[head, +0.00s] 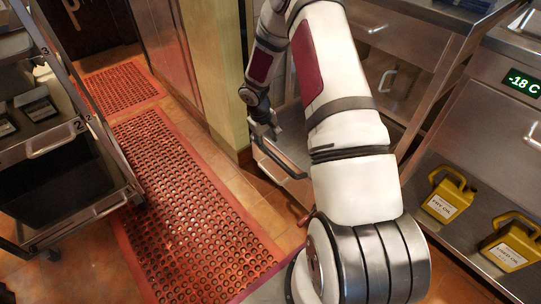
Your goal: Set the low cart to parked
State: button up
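A low metal cart (292,152) with a pale top and a dark bar handle stands on the tiled floor, partly hidden behind my white arm. My gripper (264,122) points down at the cart's left end, close to the handle (277,159). I cannot tell whether it touches the handle, and its fingers are too small and dark to show if they are open or shut. A small red part (303,219) shows low down beside my arm; I cannot tell if it belongs to the cart.
A tall shelved trolley (70,201) stands at the left. Red perforated mats (190,215) cover the aisle. A pale post (224,75) rises just left of my gripper. Steel counters and a unit reading -18 C (522,83) stand right, with yellow oil jugs (447,197) on a low shelf.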

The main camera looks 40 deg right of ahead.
aim_at(271, 154)
jog(key=f, duration=0.2)
jog(key=d+f+b, duration=0.1)
jog(key=f, duration=0.2)
jog(key=f+b, duration=0.1)
jog(key=f, duration=0.1)
jog(key=shift+d+f, duration=0.2)
jog(key=shift+d, duration=0.05)
grip_shut()
